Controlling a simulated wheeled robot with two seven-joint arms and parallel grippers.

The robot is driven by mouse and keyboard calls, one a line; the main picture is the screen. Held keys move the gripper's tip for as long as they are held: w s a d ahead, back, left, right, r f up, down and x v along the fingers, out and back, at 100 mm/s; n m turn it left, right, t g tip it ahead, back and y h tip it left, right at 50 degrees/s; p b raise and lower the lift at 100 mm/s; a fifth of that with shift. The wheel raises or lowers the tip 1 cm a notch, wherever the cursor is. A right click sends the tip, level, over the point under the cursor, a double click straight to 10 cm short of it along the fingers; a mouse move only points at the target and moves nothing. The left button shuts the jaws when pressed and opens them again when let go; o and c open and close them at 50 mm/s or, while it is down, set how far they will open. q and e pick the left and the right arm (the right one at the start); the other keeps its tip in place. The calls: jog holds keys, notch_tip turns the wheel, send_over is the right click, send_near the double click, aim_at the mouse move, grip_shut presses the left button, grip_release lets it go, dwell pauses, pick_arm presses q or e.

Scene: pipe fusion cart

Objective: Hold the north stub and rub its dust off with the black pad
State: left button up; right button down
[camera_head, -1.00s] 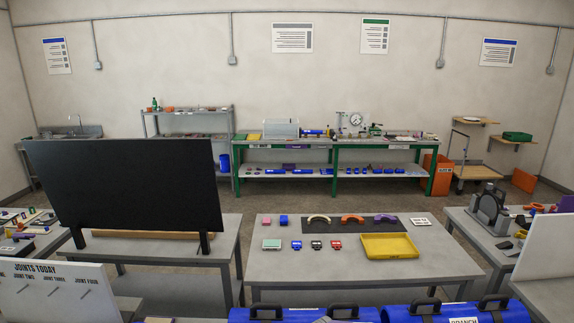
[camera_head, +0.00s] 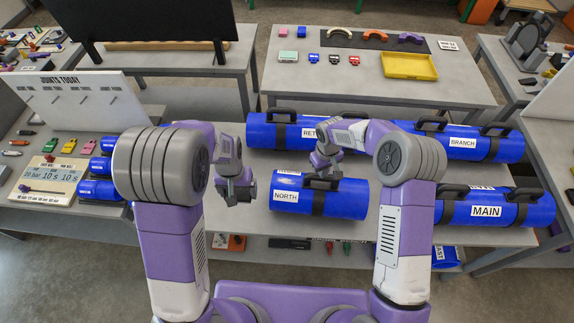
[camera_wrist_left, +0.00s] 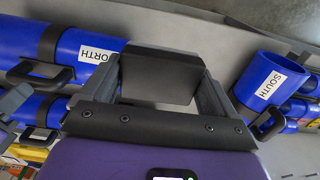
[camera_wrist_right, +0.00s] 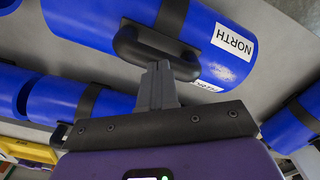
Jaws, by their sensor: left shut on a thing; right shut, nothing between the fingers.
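The north stub (camera_head: 343,200) is a blue pipe with a NORTH label, a dark band and a black handle, lying on the near table. It also shows in the right wrist view (camera_wrist_right: 88,20) and at upper left in the left wrist view (camera_wrist_left: 75,48). My left gripper (camera_head: 243,190) is shut on the black pad (camera_wrist_left: 158,80), left of the stub and apart from it. My right gripper (camera_head: 322,162) is shut and empty at the stub's handle (camera_wrist_right: 150,50). Whether its fingertips touch the handle I cannot tell. Dust is not discernible.
The SOUTH pipe (camera_wrist_left: 255,85) is beside my left gripper. Bare table (camera_head: 262,225) shows left of the north stub.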

jog(key=shift+s+f, duration=0.2)
jog(key=shift+f, duration=0.05)
pick_arm(q)
jog(key=shift+w+f, duration=0.1)
jog(key=shift+f, duration=0.05)
pick_arm(e)
jog(key=shift+w+r, duration=0.2)
jog(key=shift+r, duration=2.45)
